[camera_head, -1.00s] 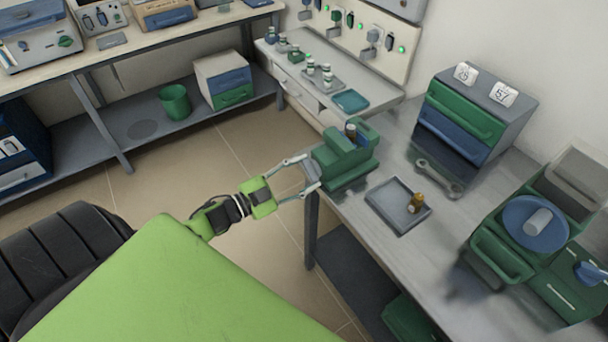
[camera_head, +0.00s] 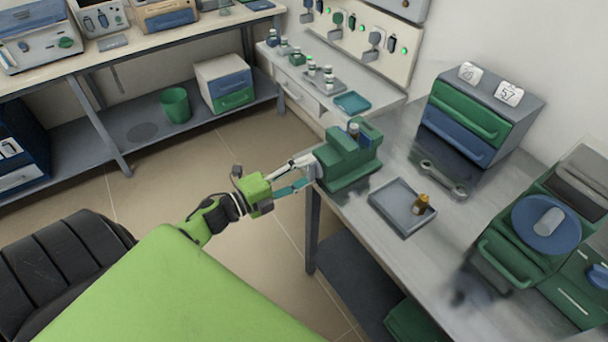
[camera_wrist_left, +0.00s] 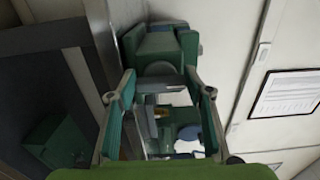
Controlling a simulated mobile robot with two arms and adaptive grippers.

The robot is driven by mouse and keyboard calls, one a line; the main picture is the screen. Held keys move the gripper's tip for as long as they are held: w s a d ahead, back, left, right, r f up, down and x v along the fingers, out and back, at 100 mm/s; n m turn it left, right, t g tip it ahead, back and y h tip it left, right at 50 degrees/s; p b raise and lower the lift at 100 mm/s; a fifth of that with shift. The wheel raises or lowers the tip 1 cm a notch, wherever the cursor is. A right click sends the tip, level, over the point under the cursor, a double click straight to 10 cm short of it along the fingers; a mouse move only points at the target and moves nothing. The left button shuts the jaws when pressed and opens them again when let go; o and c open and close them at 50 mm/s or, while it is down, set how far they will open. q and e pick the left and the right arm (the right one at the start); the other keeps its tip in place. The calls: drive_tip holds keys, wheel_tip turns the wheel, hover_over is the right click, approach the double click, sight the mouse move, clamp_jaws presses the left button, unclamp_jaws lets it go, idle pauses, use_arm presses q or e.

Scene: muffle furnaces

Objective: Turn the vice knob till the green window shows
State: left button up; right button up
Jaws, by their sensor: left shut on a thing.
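The green vice (camera_head: 347,160) stands at the left edge of the grey bench, with a small bottle (camera_head: 354,130) with a dark top in its jaws. My left gripper (camera_head: 314,170) is at the vice's left end, shut on the vice knob, which the fingers mostly hide. In the left wrist view the vice (camera_wrist_left: 156,47) lies straight ahead, and the fingers of my left gripper (camera_wrist_left: 160,84) stand on both sides of a dark bar, seemingly part of the knob. I cannot make out a green window in either view. My right gripper is not in view.
A grey tray (camera_head: 394,217) with an amber bottle (camera_head: 421,204) lies right of the vice. A wrench (camera_head: 443,179) and a drawer cabinet (camera_head: 470,128) are behind it. A green machine with a blue disc (camera_head: 546,223) stands at right. Open floor lies left of the bench.

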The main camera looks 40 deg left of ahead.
use_arm(q)
drive_tip(key=m+b, duration=0.2)
drive_tip(key=m, duration=0.2)
drive_tip(key=shift+d, duration=0.1)
drive_tip(key=shift+r+m+b, duration=0.1)
drive_tip(key=shift+m+b, duration=1)
drive_tip(key=shift+m, duration=1)
drive_tip(key=o, duration=1.1)
drive_tip(key=shift+r, duration=0.1)
drive_tip(key=shift+s, duration=0.15)
drive_tip(key=v, duration=1.1)
drive_tip(key=shift+s, duration=0.4)
